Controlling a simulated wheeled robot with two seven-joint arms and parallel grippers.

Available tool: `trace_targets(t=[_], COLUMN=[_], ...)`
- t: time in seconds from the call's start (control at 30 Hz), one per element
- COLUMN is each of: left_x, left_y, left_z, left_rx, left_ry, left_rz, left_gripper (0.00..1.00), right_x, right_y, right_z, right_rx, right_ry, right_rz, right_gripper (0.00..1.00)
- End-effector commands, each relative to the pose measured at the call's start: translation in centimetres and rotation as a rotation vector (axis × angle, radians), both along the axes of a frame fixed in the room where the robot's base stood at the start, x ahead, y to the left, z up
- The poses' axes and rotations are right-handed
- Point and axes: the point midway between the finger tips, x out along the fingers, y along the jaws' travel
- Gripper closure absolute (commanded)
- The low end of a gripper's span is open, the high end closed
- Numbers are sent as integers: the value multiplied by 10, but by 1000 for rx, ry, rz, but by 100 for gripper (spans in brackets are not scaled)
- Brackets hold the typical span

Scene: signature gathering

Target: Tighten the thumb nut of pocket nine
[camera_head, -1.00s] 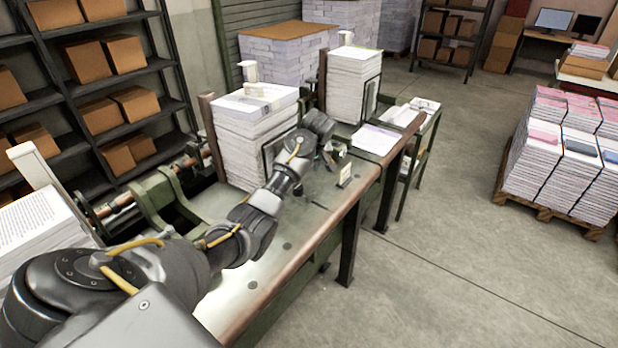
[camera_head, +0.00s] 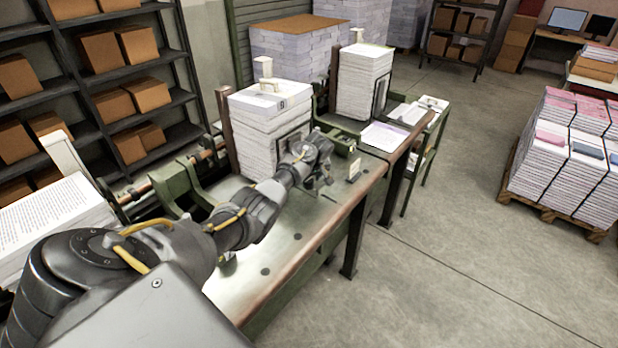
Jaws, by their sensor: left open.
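A tall stack of printed sheets (camera_head: 262,137) stands in a pocket of the machine, with a small dark mark like a 9 on its top sheet's edge. A pale upright piece (camera_head: 264,70) stands on top of it. My left gripper (camera_head: 324,181) is open, pointing down over the table just right of this stack's front. A small placard (camera_head: 354,167) stands on the table to its right. I cannot make out the thumb nut; the arm and wrist hide part of the area by the stack. My right gripper is not in view.
A second stack (camera_head: 362,85) stands in the pocket behind, with loose sheets (camera_head: 385,136) to its right. A nearer stack (camera_head: 55,215) is at the left. The table (camera_head: 290,258) is bare along its front. A loaded pallet (camera_head: 550,209) stands across open floor.

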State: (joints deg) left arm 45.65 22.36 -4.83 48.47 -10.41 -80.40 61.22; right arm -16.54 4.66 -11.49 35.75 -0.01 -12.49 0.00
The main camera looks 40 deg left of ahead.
Motion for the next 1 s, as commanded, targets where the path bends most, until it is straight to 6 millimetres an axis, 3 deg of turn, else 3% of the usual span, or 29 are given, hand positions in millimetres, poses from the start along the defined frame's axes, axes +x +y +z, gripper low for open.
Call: trace_targets(t=[0.1, 0.23, 0.6, 1.0], left_x=[0, 0, 0, -2], left_y=[0, 0, 0, 1], left_z=[-1, -1, 0, 1], left_rx=[0, 0, 0, -1], left_ry=[-1, 0, 1, 2], left_rz=[0, 0, 0, -93], left_gripper=[44, 44, 89, 89], right_x=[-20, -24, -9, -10], right_y=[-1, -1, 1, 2], right_z=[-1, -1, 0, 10], right_rx=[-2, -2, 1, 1], right_ry=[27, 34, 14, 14], right_rz=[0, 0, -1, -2], right_gripper=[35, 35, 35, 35])
